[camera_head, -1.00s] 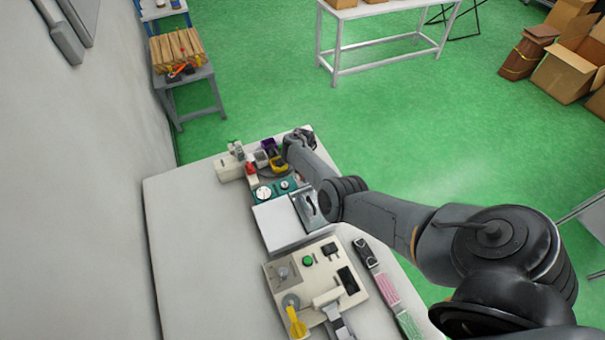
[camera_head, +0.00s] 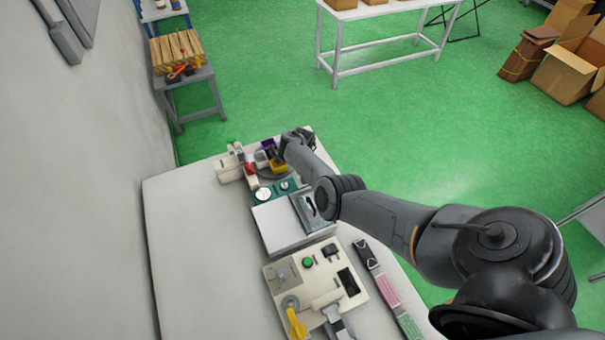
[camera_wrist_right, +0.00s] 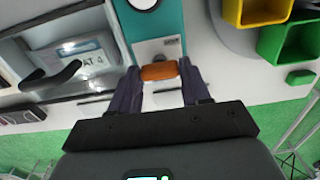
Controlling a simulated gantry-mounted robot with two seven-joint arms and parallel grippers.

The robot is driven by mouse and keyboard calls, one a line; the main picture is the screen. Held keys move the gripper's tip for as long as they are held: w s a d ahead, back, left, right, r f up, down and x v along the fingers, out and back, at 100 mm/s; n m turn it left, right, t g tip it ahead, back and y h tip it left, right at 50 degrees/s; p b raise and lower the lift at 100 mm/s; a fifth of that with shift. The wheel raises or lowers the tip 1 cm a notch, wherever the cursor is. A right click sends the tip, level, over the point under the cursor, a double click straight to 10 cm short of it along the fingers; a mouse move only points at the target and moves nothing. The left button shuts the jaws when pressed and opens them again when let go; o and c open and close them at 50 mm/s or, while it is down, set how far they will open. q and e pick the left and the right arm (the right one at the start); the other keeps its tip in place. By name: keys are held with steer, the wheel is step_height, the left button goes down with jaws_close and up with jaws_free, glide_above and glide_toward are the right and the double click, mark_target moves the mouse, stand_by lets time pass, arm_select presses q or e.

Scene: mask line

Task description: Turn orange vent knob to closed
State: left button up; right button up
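The orange vent knob (camera_wrist_right: 158,71) shows in the right wrist view as a short bar lying crosswise on a light grey panel beside a teal strip. My right gripper (camera_wrist_right: 158,76) has one dark finger on each side of the knob, close to its two ends. The fingers stand apart, with narrow gaps seeming to remain, so I see no clear grip. In the head view my right gripper (camera_head: 284,156) is at the far end of the bench; the knob cannot be made out there. My left gripper is not in view.
Yellow (camera_wrist_right: 262,10) and green (camera_wrist_right: 287,40) bins stand right of the knob in the wrist view. A metal-framed case (camera_wrist_right: 75,58) is at left. In the head view a beige control box (camera_head: 275,272) with a yellow handle is nearer. The bench's left side is clear.

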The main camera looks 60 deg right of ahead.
steer(key=o, duration=0.5)
steer(key=shift+c, duration=0.2)
step_height(320, 180, up, 11)
steer(key=p, duration=0.4)
steer(key=shift+f, duration=0.1)
